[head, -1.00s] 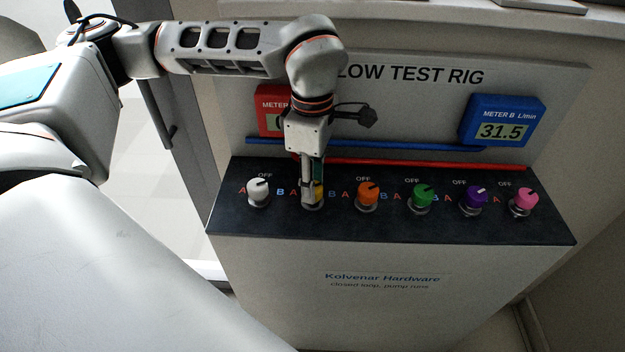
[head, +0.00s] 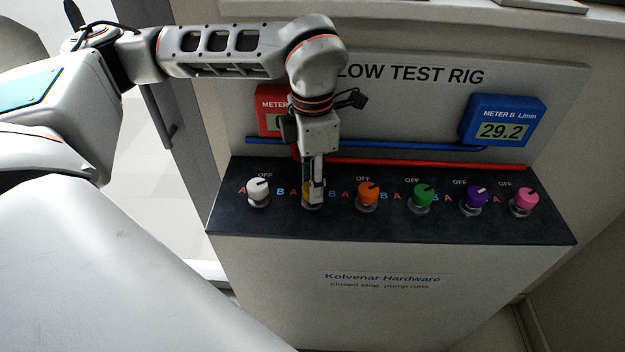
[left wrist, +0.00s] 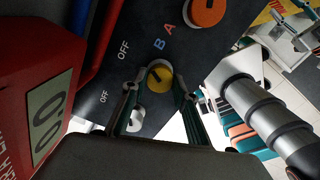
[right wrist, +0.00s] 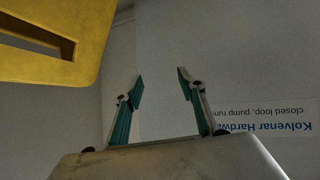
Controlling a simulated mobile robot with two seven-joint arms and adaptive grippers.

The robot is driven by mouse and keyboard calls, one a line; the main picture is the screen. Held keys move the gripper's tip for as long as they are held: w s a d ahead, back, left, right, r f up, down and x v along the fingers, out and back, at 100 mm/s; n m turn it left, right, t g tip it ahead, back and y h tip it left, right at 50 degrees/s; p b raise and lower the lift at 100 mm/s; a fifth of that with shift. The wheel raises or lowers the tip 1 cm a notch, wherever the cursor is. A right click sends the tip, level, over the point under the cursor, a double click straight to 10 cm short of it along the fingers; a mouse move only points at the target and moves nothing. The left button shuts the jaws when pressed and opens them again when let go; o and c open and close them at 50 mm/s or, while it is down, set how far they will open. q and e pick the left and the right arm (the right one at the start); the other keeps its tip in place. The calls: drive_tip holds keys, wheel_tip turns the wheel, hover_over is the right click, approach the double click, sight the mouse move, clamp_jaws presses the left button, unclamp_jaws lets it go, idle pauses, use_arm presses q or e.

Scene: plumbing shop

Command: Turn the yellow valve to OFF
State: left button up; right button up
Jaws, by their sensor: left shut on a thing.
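The yellow valve (left wrist: 161,82) is a round knob with a dark pointer mark. In the left wrist view it sits between the two fingers of my left gripper (left wrist: 158,92), which is shut on it. The pointer appears to lean towards the OFF label (left wrist: 123,50), but its exact angle is hard to tell. In the head view my left gripper (head: 315,195) comes down from above and hides most of the knob. My right gripper (right wrist: 158,90) is open and empty in the right wrist view, facing the panel's front. It does not show in the head view.
The white valve (head: 258,188) and orange valve (head: 368,192) flank the yellow one. Green (head: 423,194), purple (head: 475,196) and pink (head: 525,200) valves follow rightwards. Blue meter B (head: 503,120) reads 29.2. Red meter A (head: 270,100) is partly hidden by my arm.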

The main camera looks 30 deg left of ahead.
use_arm(q)
drive_tip(key=n, duration=0.5)
use_arm(e)
drive_tip(key=shift+s+f, duration=0.15)
drive_tip(key=shift+f, duration=0.2)
drive_tip(key=shift+r, duration=0.1)
use_arm(q)
drive_tip(key=o, duration=1.1)
wheel_tip(320, 180, up, 12)
idle(0.6)
